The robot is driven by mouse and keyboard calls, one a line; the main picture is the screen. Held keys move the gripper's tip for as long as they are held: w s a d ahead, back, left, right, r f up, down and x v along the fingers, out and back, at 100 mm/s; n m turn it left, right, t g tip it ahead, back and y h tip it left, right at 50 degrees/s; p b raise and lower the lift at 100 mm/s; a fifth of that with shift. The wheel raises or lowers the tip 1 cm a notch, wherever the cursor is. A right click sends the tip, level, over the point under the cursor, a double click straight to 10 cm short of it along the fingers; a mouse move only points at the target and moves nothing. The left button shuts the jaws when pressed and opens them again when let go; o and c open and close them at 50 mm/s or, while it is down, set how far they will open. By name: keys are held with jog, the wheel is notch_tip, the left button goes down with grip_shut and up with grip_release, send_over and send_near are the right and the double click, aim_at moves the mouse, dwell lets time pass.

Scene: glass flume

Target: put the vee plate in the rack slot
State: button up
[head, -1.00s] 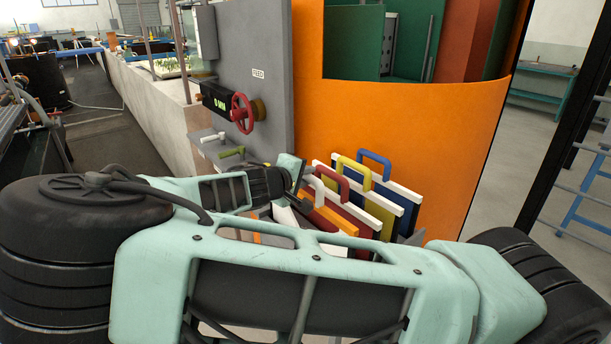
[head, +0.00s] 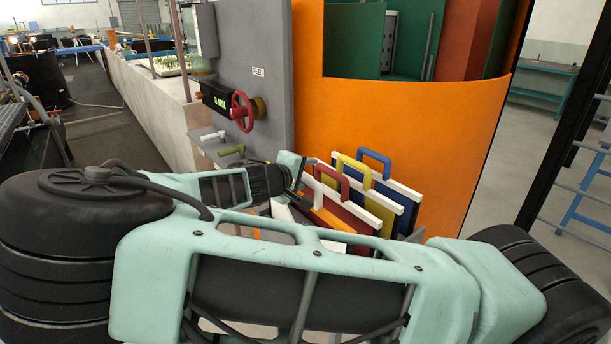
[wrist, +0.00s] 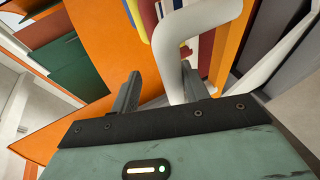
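Several plates with coloured handles stand upright side by side in front of the orange drum. A red handle (head: 331,179), a yellow handle (head: 357,174) and a blue handle (head: 375,161) show in the head view. The wrist view shows a white handle (wrist: 171,52) close up. My gripper (wrist: 160,88) is open, with one leg of the white handle between its fingers and a gap on the left finger's side. In the head view my gripper (head: 300,196) is partly hidden at the plates' left end. No vee shape shows, and I cannot tell the rack slot.
The orange drum (head: 400,120) stands right behind the plates. A grey panel (head: 255,60) with a red handwheel (head: 242,112) rises behind my wrist. A small shelf with a green handle (head: 231,151) juts out beside it.

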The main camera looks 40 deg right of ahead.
jog(key=b+v, duration=0.3)
jog(key=v, duration=0.9)
jog(key=shift+r, duration=0.15)
jog(key=shift+s, duration=0.1)
